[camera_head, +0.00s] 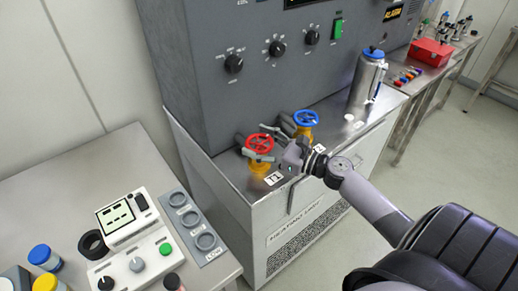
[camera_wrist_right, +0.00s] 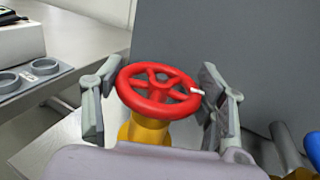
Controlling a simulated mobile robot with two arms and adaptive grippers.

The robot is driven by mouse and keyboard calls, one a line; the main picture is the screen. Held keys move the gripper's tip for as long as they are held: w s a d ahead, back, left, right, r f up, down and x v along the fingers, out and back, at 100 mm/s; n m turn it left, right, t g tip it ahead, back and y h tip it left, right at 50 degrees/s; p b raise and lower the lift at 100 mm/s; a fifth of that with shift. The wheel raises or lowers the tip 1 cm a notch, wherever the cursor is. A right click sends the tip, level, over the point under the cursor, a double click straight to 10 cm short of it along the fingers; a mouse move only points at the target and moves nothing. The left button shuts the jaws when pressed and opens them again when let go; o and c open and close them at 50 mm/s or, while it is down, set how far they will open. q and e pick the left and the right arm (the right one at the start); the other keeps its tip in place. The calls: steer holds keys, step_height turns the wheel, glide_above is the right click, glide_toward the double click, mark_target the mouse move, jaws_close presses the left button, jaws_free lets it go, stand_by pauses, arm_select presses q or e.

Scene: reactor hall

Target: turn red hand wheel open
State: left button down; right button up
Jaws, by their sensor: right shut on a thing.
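The red hand wheel (camera_head: 260,143) sits on a yellow valve body (camera_head: 259,166) on top of the heating-unit cabinet, in the middle of the head view. In the right wrist view the red hand wheel (camera_wrist_right: 158,88) has several spokes and a small white mark on its right rim. My right gripper (camera_head: 266,145) reaches in from the right and is shut on the wheel. The right wrist view shows its grey fingers (camera_wrist_right: 156,95) on opposite sides of the rim. My left gripper is in neither view.
A blue hand wheel (camera_head: 306,118) on a yellow valve stands close behind to the right. A metal flask (camera_head: 368,77) with a blue lid stands farther right. The grey control panel (camera_head: 285,65) rises behind. A side table (camera_head: 60,190) at left holds a meter (camera_head: 135,240).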

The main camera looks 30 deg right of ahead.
mark_target(259, 142)
steer(key=n+g+y+b, duration=0.4)
steer(key=y, duration=0.1)
steer(key=shift+d+f+n, duration=0.1)
steer(key=shift+f+n, duration=0.05)
steer(key=shift+n, duration=0.15)
steer(key=shift+n+g+y+b, duration=1.35)
steer(key=shift+n+g+y, duration=0.35)
steer(key=shift+g, duration=0.8)
steer(key=o, duration=1.1)
steer(key=shift+o, duration=0.2)
step_height(259, 142, up, 10)
steer(key=shift+r, duration=0.15)
